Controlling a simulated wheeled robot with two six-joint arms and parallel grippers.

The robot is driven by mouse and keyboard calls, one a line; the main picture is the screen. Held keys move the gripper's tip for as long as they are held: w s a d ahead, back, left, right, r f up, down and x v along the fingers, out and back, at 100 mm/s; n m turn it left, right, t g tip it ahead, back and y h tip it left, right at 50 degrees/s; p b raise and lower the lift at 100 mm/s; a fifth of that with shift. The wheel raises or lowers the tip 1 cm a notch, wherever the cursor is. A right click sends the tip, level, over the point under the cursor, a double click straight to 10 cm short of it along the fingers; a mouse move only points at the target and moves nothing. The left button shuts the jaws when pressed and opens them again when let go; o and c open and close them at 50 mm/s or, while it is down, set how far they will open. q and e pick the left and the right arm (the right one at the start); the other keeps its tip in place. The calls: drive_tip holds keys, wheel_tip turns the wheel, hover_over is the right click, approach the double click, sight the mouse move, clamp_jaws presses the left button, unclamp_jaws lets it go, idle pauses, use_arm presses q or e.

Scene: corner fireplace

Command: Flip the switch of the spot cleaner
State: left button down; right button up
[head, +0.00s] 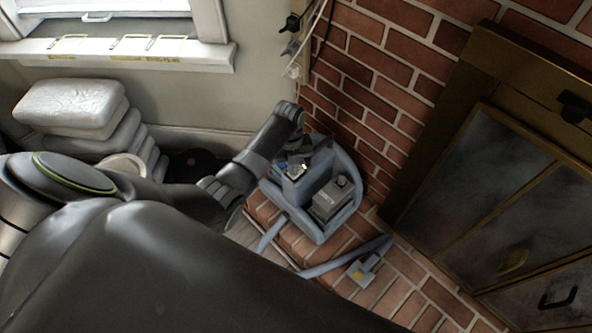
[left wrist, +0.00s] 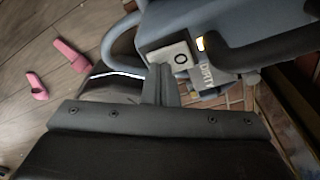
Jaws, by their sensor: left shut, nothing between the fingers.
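The spot cleaner (head: 318,228) is a blue-grey machine standing on the brick hearth, with a grey tank on its right side. In the left wrist view its body (left wrist: 225,18) fills the upper right. Its switch (left wrist: 181,60) is a pale square plate marked with a dark "O", beside a small glowing orange patch. My left gripper (left wrist: 161,78) is shut and empty, its fingertips right at the lower left edge of the switch; I cannot tell whether they touch it. In the head view the left gripper (head: 300,164) is over the cleaner's top.
A hose with a blue-grey nozzle (head: 365,268) lies on the hearth in front of the cleaner. A brick wall (head: 372,75) stands behind it and a fireplace door (head: 480,190) to the right. Pink objects (left wrist: 70,55) lie on the wooden floor.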

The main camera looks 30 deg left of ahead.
use_arm(q)
wheel_tip(320, 180, up, 5)
drive_tip(key=p, duration=0.4)
drive_tip(key=shift+p, duration=0.35)
wheel_tip(320, 180, up, 2)
drive_tip(key=shift+p, duration=1.2)
use_arm(e)
drive_tip(key=s+r, duration=0.3)
drive_tip(key=r, duration=0.2)
drive_tip(key=shift+a+r, duration=0.2)
drive_tip(key=shift+a, duration=0.05)
use_arm(q)
drive_tip(key=shift+f, duration=0.1)
